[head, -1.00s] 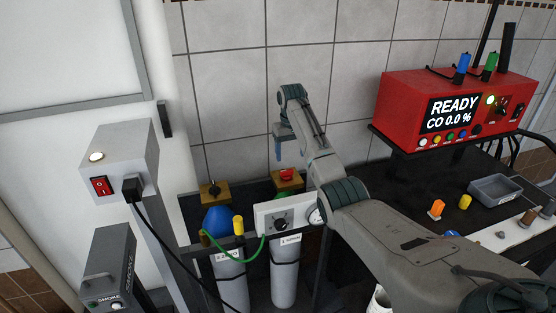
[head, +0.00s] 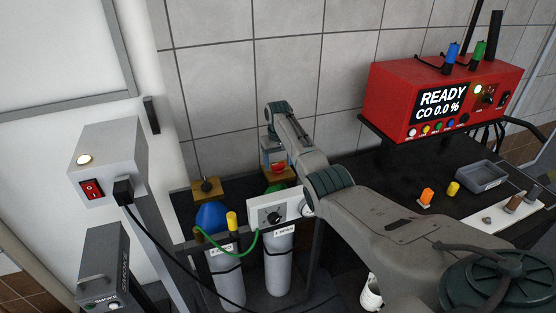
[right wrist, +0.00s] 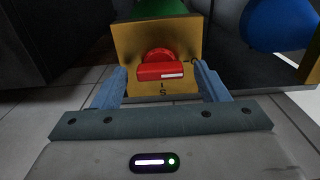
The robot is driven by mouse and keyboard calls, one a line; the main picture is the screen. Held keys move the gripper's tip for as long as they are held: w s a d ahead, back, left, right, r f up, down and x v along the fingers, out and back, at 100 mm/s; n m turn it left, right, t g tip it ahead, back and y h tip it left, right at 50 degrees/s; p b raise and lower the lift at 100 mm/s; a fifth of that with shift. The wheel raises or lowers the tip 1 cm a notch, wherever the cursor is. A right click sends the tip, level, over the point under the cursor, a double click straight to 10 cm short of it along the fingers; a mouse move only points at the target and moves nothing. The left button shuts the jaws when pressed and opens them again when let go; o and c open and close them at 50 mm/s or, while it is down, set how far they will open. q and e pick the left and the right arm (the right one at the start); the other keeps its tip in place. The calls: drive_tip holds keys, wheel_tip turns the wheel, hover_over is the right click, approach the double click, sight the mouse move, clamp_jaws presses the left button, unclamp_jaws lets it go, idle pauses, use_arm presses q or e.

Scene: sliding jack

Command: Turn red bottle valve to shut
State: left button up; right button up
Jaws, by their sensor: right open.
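The red bottle valve (right wrist: 160,72) is a red knob with a bar handle on the front of a brass block (right wrist: 185,45) in the right wrist view. The bar lies level, with a white stripe at its right end. A small mark and a letter show below it on the block. My right gripper (right wrist: 158,82) is open, with one blue-grey finger on each side of the bar and visible gaps to it. In the head view the red valve (head: 278,168) is partly hidden by my right gripper (head: 272,155). My left gripper is not in view.
A blue-topped bottle (head: 212,217) with its own brass block (head: 206,188) stands to the left. A white control box (head: 275,212) with a green hose sits in front of the bottles. A red analyser (head: 440,98) reading READY stands at the right.

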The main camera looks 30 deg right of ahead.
drive_tip(key=shift+f, duration=0.1)
drive_tip(key=c, duration=1)
